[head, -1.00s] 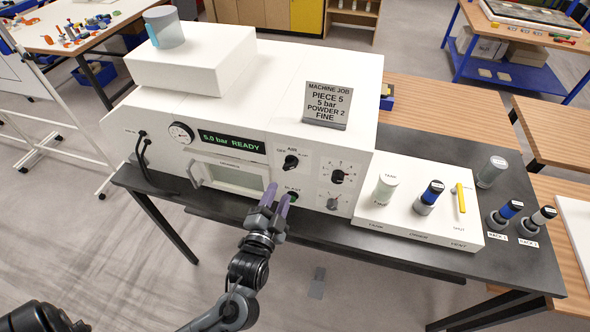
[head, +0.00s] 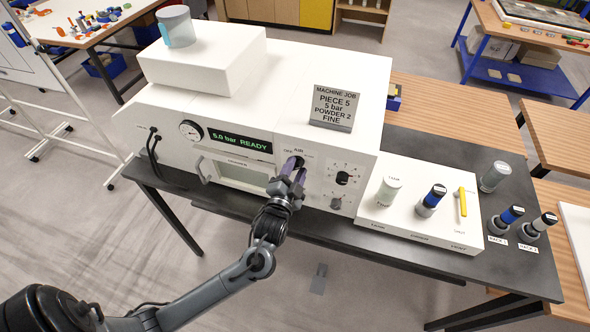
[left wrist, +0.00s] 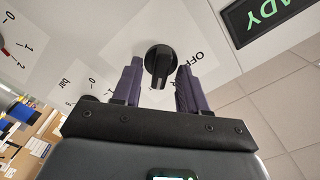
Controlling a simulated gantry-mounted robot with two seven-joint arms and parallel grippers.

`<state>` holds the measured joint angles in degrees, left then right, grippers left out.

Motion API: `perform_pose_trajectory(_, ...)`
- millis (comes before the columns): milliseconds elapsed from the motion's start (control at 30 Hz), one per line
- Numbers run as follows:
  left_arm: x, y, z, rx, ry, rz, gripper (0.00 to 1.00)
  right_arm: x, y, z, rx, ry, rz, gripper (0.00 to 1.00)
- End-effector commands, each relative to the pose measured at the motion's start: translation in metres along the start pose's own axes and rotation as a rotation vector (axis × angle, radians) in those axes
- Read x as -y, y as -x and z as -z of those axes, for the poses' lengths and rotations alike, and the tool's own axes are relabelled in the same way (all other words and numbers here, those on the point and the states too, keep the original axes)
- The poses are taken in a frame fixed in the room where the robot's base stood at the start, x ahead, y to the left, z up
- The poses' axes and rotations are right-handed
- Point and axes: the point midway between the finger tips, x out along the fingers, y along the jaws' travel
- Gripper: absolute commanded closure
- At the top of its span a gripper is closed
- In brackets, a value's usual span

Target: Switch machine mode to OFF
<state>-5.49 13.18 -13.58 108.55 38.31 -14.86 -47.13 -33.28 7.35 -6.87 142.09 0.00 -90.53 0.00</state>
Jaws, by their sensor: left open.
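The white machine (head: 290,88) stands on the dark table, and its green display (head: 241,140) reads "5.0 bar READY". The black AIR mode knob (left wrist: 158,61) shows in the left wrist view between my left gripper's purple fingers, with "OFF" printed beside it. My left gripper (head: 293,170) is open in front of this knob; in the left wrist view (left wrist: 157,85) a finger lies on each side of it with visible gaps. In the head view the fingers partly cover the knob and hide the BLAST button. My right gripper is not in view.
Two smaller knobs (head: 342,178) sit right of the AIR knob. A grey job card (head: 334,106) stands on the machine. A white box (head: 420,222) with containers and a yellow lever (head: 462,203) stands to the right. A round gauge (head: 191,130) is left of the display.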

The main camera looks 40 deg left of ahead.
Motion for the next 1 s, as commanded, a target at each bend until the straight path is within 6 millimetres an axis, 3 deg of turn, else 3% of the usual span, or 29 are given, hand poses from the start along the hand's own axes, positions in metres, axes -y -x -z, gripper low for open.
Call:
perform_pose_trajectory(67, 0.0001, 0.0001, 0.0, 0.0, 0.0, 0.0, 0.59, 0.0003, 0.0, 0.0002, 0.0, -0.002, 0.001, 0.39)
perform_pose_trajectory(333, 0.0002, 0.0003, 0.0, 0.0, 0.0, 0.0, 1.0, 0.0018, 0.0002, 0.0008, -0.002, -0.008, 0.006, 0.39)
perform_pose_trajectory(733, 0.0004, 0.0004, -0.0002, 0.001, 0.04, 0.0, 1.0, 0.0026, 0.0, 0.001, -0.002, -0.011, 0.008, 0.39)
perform_pose_trajectory(1000, 0.0012, 0.0006, -0.0004, 0.001, 0.198, 0.001, 1.0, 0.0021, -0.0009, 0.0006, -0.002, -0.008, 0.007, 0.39)
